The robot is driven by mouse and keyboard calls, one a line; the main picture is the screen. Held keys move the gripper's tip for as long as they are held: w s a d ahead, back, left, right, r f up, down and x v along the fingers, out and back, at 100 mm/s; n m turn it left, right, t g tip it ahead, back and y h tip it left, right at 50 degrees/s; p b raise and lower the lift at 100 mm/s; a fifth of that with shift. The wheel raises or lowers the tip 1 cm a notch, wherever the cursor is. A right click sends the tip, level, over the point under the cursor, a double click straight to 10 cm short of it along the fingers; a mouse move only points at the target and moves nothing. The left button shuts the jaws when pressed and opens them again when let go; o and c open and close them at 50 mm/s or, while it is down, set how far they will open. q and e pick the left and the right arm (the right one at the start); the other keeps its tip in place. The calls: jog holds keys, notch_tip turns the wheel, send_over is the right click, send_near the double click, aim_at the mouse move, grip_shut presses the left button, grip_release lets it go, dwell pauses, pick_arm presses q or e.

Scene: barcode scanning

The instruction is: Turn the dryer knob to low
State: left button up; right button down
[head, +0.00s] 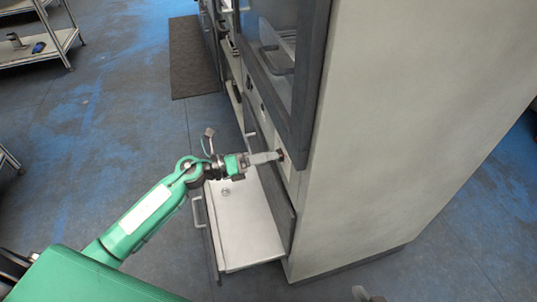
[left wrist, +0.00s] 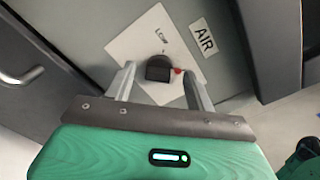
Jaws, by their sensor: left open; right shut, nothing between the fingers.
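The dark dryer knob (left wrist: 158,68) sits on a white label plate (left wrist: 126,45) in the left wrist view. The word "Low" is printed above the knob, and a red mark shows at its right side. My left gripper (left wrist: 160,88) is open, with one finger on each side of the knob; I cannot tell if they touch it. In the head view my left gripper (head: 279,156) reaches the cabinet front, where the knob is mostly hidden. The tip of my right gripper (head: 366,295) shows at the bottom edge, shut and empty.
An "AIR" label (left wrist: 204,38) is right of the plate. A metal handle (left wrist: 20,76) is at the left. In the head view, an open drawer (head: 245,235) juts out below my left gripper. The tall cabinet side (head: 390,130) stands right. Floor at the left is mostly clear.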

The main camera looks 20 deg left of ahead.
pick_arm(q)
jog(key=shift+w+d, duration=0.4)
jog(key=shift+d, duration=0.15)
jog(key=c, duration=0.9)
jog(key=shift+c, duration=0.2)
